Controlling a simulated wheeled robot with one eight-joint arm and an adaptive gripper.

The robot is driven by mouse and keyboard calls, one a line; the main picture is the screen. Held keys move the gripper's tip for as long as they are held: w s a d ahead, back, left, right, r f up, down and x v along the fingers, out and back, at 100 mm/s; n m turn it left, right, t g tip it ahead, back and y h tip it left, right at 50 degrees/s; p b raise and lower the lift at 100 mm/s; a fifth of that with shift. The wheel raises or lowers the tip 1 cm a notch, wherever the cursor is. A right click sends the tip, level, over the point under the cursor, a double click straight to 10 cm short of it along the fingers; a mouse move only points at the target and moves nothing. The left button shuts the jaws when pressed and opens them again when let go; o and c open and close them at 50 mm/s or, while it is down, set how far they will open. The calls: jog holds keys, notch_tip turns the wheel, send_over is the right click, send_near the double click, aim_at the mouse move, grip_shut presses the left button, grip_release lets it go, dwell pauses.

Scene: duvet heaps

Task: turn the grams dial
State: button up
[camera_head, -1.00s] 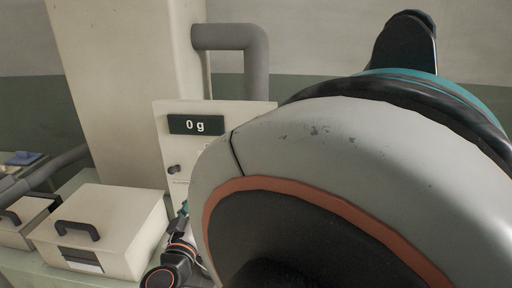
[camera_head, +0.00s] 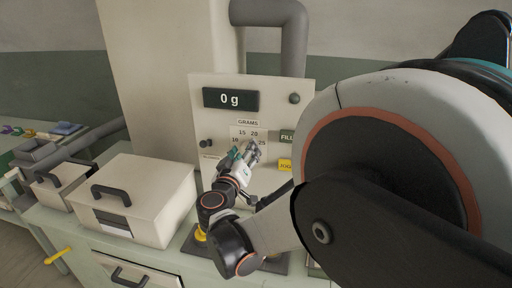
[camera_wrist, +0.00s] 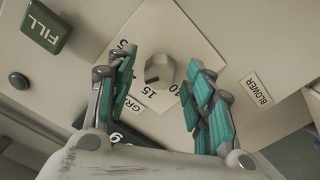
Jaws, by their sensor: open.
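The grams dial is a grey knob (camera_wrist: 159,71) on a square white number plate (camera_wrist: 190,45) in the wrist view. In the head view the plate (camera_head: 237,131) shows 15, 20 and 25 under a GRAMS label, and my gripper hides the knob. My gripper (camera_wrist: 161,64) is open, with teal-padded fingers on either side of the knob's line and a gap to it on both sides. I cannot tell how deep the fingertips reach. In the head view my gripper (camera_head: 250,150) is in front of the plate. The display (camera_head: 231,99) reads 0 g.
A green FILL label (camera_wrist: 43,29) and a dark round button (camera_wrist: 19,81) are beside the dial. A BLOWER label (camera_wrist: 256,89) is on the other side. A lidded box (camera_head: 150,200) stands left of the panel.

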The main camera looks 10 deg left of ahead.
jog(key=c, duration=1.1)
jog(key=shift+n, duration=0.3)
jog(key=n, duration=0.9)
jog(key=o, duration=1.1)
